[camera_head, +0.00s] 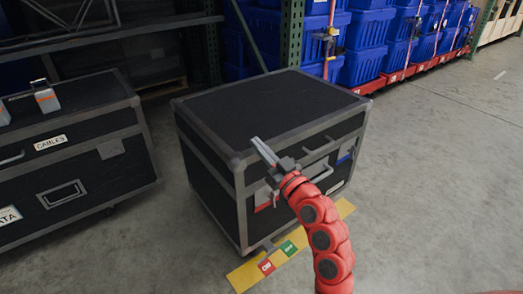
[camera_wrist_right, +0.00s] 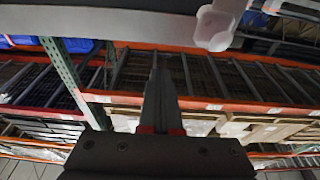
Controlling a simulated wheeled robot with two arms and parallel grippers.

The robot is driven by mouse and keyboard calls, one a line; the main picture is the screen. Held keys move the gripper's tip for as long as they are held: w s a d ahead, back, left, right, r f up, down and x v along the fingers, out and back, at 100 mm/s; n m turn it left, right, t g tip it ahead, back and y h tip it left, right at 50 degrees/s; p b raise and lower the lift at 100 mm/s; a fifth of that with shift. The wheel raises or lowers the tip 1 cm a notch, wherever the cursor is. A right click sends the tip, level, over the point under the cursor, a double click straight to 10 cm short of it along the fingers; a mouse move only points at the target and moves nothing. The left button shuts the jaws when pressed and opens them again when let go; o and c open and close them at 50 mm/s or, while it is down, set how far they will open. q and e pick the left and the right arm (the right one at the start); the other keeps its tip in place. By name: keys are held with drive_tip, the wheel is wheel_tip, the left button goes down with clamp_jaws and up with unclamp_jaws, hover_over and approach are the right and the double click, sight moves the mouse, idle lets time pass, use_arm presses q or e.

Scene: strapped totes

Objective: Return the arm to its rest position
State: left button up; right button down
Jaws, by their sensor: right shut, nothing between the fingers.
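My right arm (camera_head: 328,245) is red and segmented and comes up from the bottom of the head view. My right gripper (camera_head: 262,149) is at its end, in front of the black case's near upper edge in the picture. Its fingers are together and hold nothing. In the right wrist view the closed fingers (camera_wrist_right: 160,95) point up the picture towards warehouse shelving. I cannot tell whether the gripper touches the case. My left gripper is not in view.
A black case (camera_head: 270,105) with metal edges stands on the floor beside a yellow strip (camera_head: 245,277) with red and green labels. Another black case (camera_head: 75,150) labelled CABLES stands at the left. Blue totes (camera_head: 365,30) are stacked behind. Concrete floor at the right is clear.

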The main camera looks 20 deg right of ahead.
drive_tip(key=v, duration=0.9)
drive_tip(key=shift+d+f, duration=0.2)
drive_tip(key=shift+f, duration=0.2)
